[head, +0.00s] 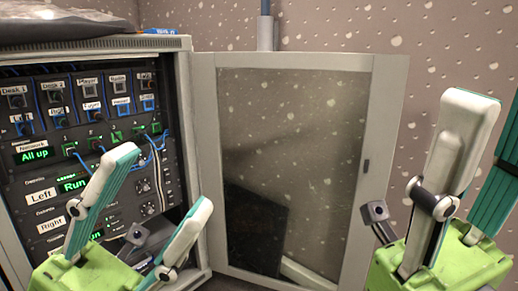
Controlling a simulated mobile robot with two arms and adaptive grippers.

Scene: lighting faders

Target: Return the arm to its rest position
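My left gripper (164,180) is at the lower left, in front of the rack (183,110). Its two white-and-teal fingers point up and stand well apart, with nothing between them. My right gripper (495,118) is at the right edge, in front of the speckled wall and right of the open door. Its fingers also point up and stand apart, and I see nothing held. The far finger is partly cut off by the picture edge. The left gripper hides part of the lower rack panels.
The rack's glass door (290,150) stands open, its free edge close to my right gripper. Rack panels carry labelled modules, blue and green plugs, cables and green displays (36,155) reading "All up" and "Run". A blue item (85,30) lies on the rack top.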

